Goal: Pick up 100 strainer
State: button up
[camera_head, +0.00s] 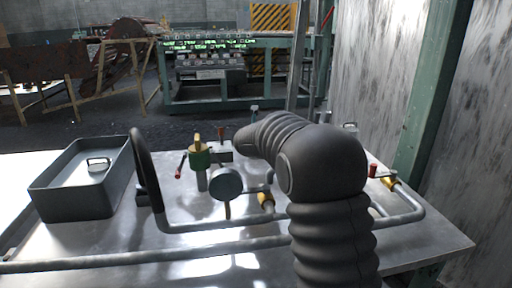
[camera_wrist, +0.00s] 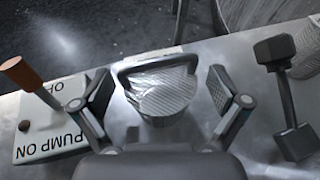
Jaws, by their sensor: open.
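In the wrist view, a round metal strainer (camera_wrist: 165,92) with a striped top and a dark arched handle stands on the metal table, near its far edge. My gripper (camera_wrist: 159,88) is open, with one finger on each side of the strainer. Gaps show between the fingers and the strainer, so it does not look gripped. I cannot read any number on it. In the head view, my arm hides the gripper and this strainer. A similar round piece with a handle (camera_head: 98,164) sits in the grey bin at the left.
A pump switch plate (camera_wrist: 45,140) with an orange-tipped lever is close to the left finger. A dark bar-shaped tool (camera_wrist: 287,98) lies at the right. In the head view, pipes with a gauge (camera_head: 226,183) cross the table (camera_head: 115,238) beside the grey bin (camera_head: 78,205).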

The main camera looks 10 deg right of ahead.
jog(key=shift+w+f, duration=0.1)
jog(key=shift+w, duration=0.05)
jog(key=c, duration=1.3)
